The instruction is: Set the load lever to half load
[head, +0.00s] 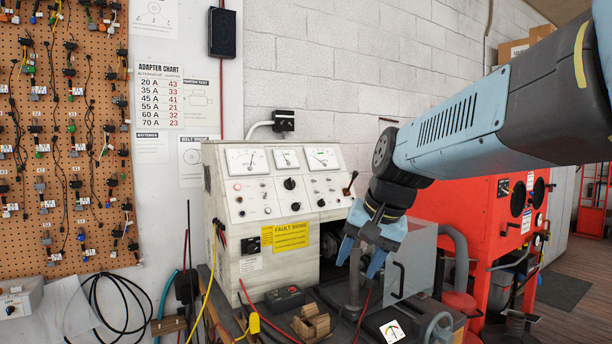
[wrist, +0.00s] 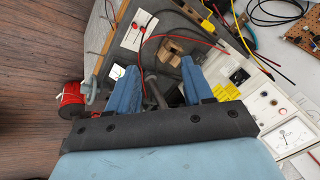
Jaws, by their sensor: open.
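A short lever with a dark handle (head: 350,183), which looks like the load lever, sticks out at the right end of the white test bench's (head: 228,200) sloped panel in the head view. It leans up to the right; I cannot read any marks for its positions. My gripper (head: 358,265) is open and empty, pointing down in front of the bench, below and slightly right of the lever, apart from it. In the wrist view, my gripper (wrist: 158,68) shows both blue fingers spread over the bench's work area. I cannot make out the lever there.
A clear guard (head: 414,262) with a black handle stands right of my gripper. Below lie a wooden block (head: 311,324), a dark box with a red button (head: 285,297) and red and yellow leads. A red machine (head: 480,215) stands at right. The space before the panel looks clear.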

